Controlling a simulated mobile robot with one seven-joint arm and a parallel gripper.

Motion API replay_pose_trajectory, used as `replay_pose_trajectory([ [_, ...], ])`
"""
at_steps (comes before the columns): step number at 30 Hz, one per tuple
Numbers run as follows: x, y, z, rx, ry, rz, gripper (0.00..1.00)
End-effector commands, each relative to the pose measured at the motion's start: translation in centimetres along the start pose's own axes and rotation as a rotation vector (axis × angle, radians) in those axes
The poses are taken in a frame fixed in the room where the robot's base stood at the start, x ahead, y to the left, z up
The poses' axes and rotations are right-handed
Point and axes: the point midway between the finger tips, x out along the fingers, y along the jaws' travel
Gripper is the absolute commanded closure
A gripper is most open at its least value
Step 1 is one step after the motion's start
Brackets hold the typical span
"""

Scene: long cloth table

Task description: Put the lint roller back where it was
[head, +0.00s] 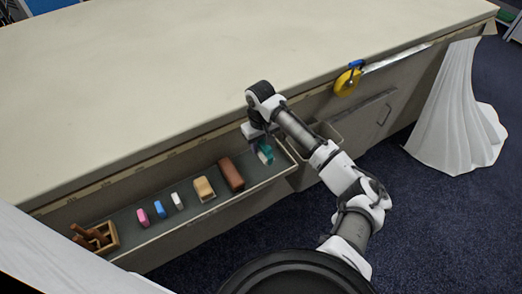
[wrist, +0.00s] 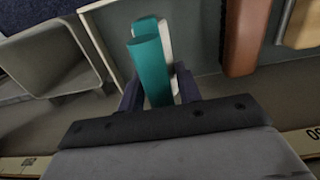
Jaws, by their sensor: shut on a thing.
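The lint roller, teal with a white part (head: 265,153), is at the right end of a long shallow tray (head: 150,228) along the table's side. My gripper (head: 257,130) is shut on the lint roller. In the wrist view the teal roller (wrist: 148,62) stands between the two dark fingers of my gripper (wrist: 159,90), with the white part beside it. I cannot tell whether its lower end touches the tray floor.
A brown block (head: 231,175) and a tan block (head: 204,189) sit left of the roller, then white, blue and pink pieces. A wooden caddy (head: 97,238) is at the tray's far left. An open grey bin (head: 327,133) is just right. A yellow-and-blue item (head: 348,79) hangs farther right.

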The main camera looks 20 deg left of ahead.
Motion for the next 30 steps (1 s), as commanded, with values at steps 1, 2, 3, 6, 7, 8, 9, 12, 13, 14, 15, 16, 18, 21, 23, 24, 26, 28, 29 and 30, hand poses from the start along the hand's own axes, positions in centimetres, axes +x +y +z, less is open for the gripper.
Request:
replay_pose_trajectory([
  [1, 0.3, 0.0, 0.0, 0.000, 0.000, 0.000, 0.91],
  [2, 0.5, 0.0, 0.0, 0.000, -0.001, 0.000, 0.91],
  [3, 1.0, 0.0, 0.1, 0.000, -0.001, 0.000, 0.91],
  [6, 2.5, 0.0, 0.1, 0.001, -0.002, 0.000, 0.91],
  [7, 3.0, 0.0, 0.0, 0.000, -0.002, 0.000, 0.91],
  [8, 3.4, 0.0, 0.1, 0.000, -0.002, 0.001, 0.91],
  [9, 3.9, 0.0, 0.0, 0.000, -0.001, 0.001, 0.91],
  [12, 4.5, 0.0, 0.0, -0.001, 0.000, 0.001, 0.91],
  [13, 4.6, 0.0, 0.0, -0.001, 0.001, 0.001, 0.91],
  [14, 4.6, 0.0, 0.0, -0.001, 0.001, 0.001, 0.91],
  [15, 4.6, 0.0, 0.0, -0.001, 0.001, 0.001, 0.91],
  [16, 4.6, 0.0, 0.0, -0.001, 0.001, 0.001, 0.91],
  [18, 4.6, 0.0, 0.0, -0.001, 0.001, 0.001, 0.91],
  [21, 4.8, 0.0, 0.0, -0.001, 0.001, 0.000, 0.91],
  [23, 4.8, 0.0, 0.0, -0.001, 0.000, 0.000, 0.63],
  [24, 4.8, 0.0, 0.0, -0.001, 0.000, 0.000, 0.58],
  [26, 4.8, 0.0, 0.0, -0.001, 0.000, 0.000, 0.50],
  [28, 4.8, 0.0, 0.0, -0.001, 0.000, 0.000, 0.44],
  [29, 4.8, 0.0, 0.0, -0.001, 0.000, 0.000, 0.44],
  [30, 4.8, 0.0, 0.0, -0.001, 0.000, 0.000, 0.44],
])
